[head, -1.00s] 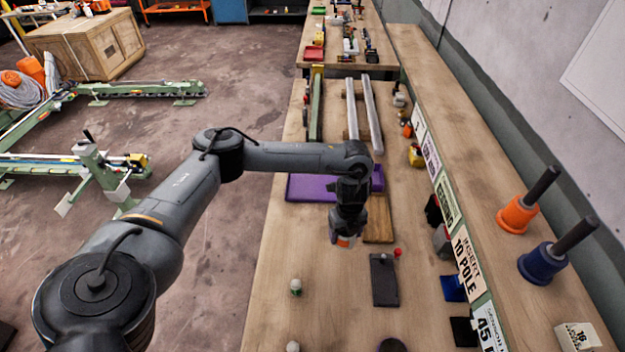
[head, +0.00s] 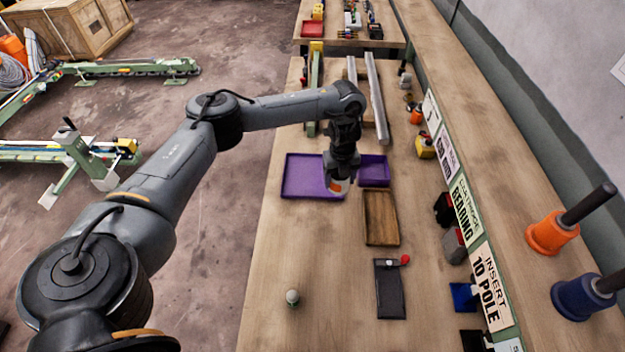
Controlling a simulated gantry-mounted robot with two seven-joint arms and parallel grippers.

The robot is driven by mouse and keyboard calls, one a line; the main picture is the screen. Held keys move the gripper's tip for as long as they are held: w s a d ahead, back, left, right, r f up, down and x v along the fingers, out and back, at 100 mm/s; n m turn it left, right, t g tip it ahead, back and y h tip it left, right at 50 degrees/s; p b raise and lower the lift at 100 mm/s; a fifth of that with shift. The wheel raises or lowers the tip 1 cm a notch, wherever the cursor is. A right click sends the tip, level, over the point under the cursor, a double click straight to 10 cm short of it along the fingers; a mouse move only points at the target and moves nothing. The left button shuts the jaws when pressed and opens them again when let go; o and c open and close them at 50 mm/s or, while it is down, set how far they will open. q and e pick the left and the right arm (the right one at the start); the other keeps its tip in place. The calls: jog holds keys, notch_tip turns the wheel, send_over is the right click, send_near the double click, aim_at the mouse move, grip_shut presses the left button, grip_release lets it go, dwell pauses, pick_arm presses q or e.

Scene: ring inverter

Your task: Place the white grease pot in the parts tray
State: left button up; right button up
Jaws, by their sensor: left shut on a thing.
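The fingers hide part of the pot. It hangs over the right part of the large shallow purple tray (head: 303,177), near its right edge. I cannot tell how high it is above the tray floor. This tray looks like the parts tray, and its visible floor is empty. My right gripper is not in view.
A smaller purple tray (head: 374,171) adjoins on the right, and a wooden tray (head: 381,218) lies nearer. Metal rails (head: 377,100) stand behind.

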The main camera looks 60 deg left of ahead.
pick_arm(q)
jog(key=s+a+f+b, duration=0.1)
jog(key=a+f, duration=0.1)
jog(key=a, duration=0.1)
jog(key=s+a+f+b, duration=0.1)
jog(key=a+f+b, duration=0.1)
jog(key=a, duration=0.1)
jog(key=s+a+f+b, duration=0.1)
jog(key=a+f, duration=0.1)
jog(key=a, duration=0.1)
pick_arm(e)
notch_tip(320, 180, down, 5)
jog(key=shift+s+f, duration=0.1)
pick_arm(q)
jog(key=shift+s+a+b, duration=0.15)
jog(key=shift+a+b, duration=0.2)
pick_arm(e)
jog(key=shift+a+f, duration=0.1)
pick_arm(q)
jog(key=shift+f+b, duration=0.55)
jog(key=shift+f, duration=1.4)
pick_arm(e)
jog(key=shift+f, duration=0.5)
pick_arm(q)
jog(key=shift+f, duration=0.1)
jog(key=shift+f, duration=0.15)
jog(key=o, duration=1.2)
